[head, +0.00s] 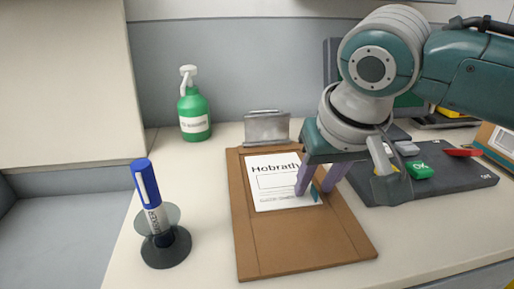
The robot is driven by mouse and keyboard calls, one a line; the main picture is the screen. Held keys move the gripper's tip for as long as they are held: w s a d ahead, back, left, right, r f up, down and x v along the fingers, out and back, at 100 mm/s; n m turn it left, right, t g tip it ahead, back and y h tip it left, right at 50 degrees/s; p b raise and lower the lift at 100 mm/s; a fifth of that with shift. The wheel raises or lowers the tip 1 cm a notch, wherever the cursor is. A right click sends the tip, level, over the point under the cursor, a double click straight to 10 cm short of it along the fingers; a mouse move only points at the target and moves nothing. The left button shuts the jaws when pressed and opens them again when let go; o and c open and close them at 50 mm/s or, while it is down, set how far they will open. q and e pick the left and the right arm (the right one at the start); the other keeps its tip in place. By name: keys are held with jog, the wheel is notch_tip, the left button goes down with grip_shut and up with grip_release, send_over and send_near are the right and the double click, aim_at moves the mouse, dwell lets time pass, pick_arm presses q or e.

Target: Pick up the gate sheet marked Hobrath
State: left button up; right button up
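The white gate sheet marked Hobrath (270,190) lies on a brown clipboard (290,245) on the counter. The clipboard has a grey metal clip at its far end. My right gripper (314,192) is over the right side of the sheet, its two purple fingers apart and pointing down. A small blue item shows between the fingertips at the sheet's right edge; I cannot tell what it is. The gripper hides the sheet's upper right part and the end of its heading. I cannot tell whether the fingertips touch the sheet. My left gripper is not in view.
A blue marker (146,185) stands in a dark round holder (166,248) at the left. A dark keypad panel (450,180) with a green OK key is at the right.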

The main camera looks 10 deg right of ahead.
grip_shut()
dwell(1.4)
